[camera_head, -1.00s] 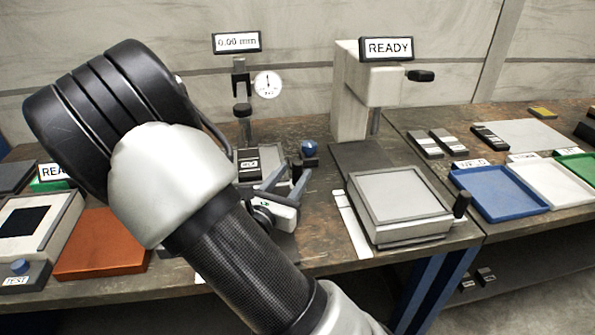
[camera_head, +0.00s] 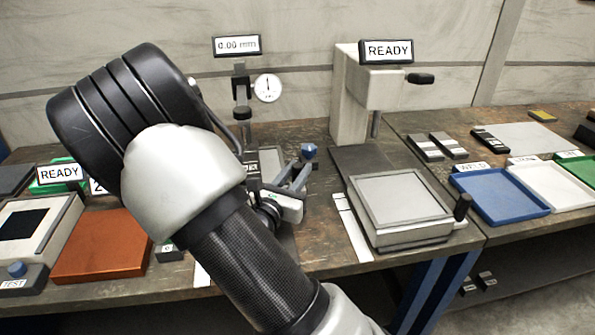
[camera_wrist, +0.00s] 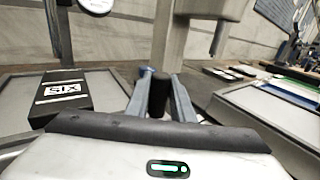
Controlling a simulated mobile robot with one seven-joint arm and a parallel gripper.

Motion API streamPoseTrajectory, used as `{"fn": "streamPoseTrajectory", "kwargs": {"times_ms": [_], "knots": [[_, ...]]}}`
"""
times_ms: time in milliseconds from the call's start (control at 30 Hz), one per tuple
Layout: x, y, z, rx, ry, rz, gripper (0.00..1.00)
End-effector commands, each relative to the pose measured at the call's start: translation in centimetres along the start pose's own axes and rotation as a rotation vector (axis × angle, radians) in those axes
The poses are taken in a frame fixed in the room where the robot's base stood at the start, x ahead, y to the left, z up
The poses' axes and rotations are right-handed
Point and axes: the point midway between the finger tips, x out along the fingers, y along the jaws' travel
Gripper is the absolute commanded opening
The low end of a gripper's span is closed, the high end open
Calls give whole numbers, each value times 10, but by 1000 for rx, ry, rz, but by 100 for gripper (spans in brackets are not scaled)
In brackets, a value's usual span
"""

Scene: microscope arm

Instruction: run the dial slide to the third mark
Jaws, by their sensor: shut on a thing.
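The dial (camera_head: 267,88) is a round white gauge beside a dark slide on an upright column (camera_head: 241,90). A display above it (camera_head: 237,46) seems to read 0.00 mm. The dial's lower edge and the column also show at top left of the wrist view (camera_wrist: 97,4). My gripper (camera_head: 298,172) is right of and in front of the column, apart from the dial. In the wrist view my gripper (camera_wrist: 160,98) is shut on a black upright knob (camera_wrist: 159,76). A blue knob (camera_head: 309,151) shows at the fingertips. My arm hides part of the bench.
A dark block marked SIX (camera_wrist: 62,92) lies on a grey plate by the column. A READY machine (camera_head: 352,90) stands at the back right, with a grey-topped box (camera_head: 400,200) in front. Blue (camera_head: 498,193) and white trays lie farther right. An orange plate (camera_head: 102,246) lies left.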

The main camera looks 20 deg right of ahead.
Motion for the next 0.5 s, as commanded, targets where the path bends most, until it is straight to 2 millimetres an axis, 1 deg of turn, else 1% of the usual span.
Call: {"fn": "streamPoseTrajectory", "kwargs": {"times_ms": [67, 300, 400, 500], "knots": [[4, 3, 1, 1, -1, -1, 0], [39, 25, 2, 1, -2, -2, 0], [45, 30, 0, 0, 0, -1, 0], [46, 31, 0, 0, 0, 1, 0]]}}
